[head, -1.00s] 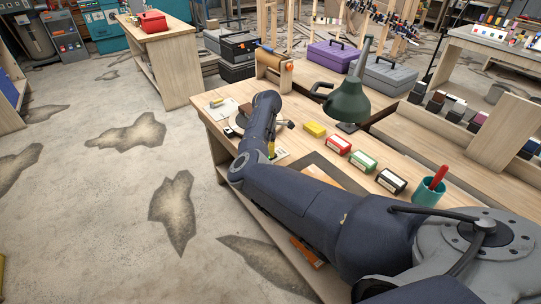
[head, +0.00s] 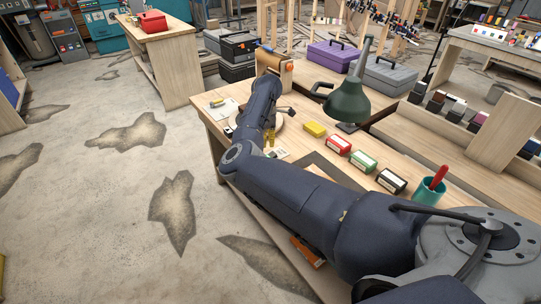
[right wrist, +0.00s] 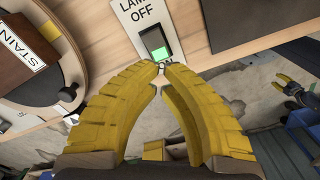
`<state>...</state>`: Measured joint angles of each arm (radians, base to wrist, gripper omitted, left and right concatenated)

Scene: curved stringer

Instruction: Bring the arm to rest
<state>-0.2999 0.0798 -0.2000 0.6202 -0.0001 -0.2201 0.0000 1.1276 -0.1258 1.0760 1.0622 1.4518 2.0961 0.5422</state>
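My right arm reaches over the workbench in the head view. Its gripper (head: 270,137) shows there as small yellow fingers just above a white switch plate (head: 277,153). In the right wrist view the yellow fingertips (right wrist: 164,66) come together with nothing clearly held between them. Just beyond them is the switch plate marked "LAMP OFF" (right wrist: 143,22), with a green-lit rocker switch (right wrist: 156,46). I cannot tell whether the tips touch the switch. My left gripper (right wrist: 287,84) appears small at the right of the right wrist view, away from the bench; its opening is unclear.
A green desk lamp (head: 348,102) stands behind the plate. Open floor lies left.

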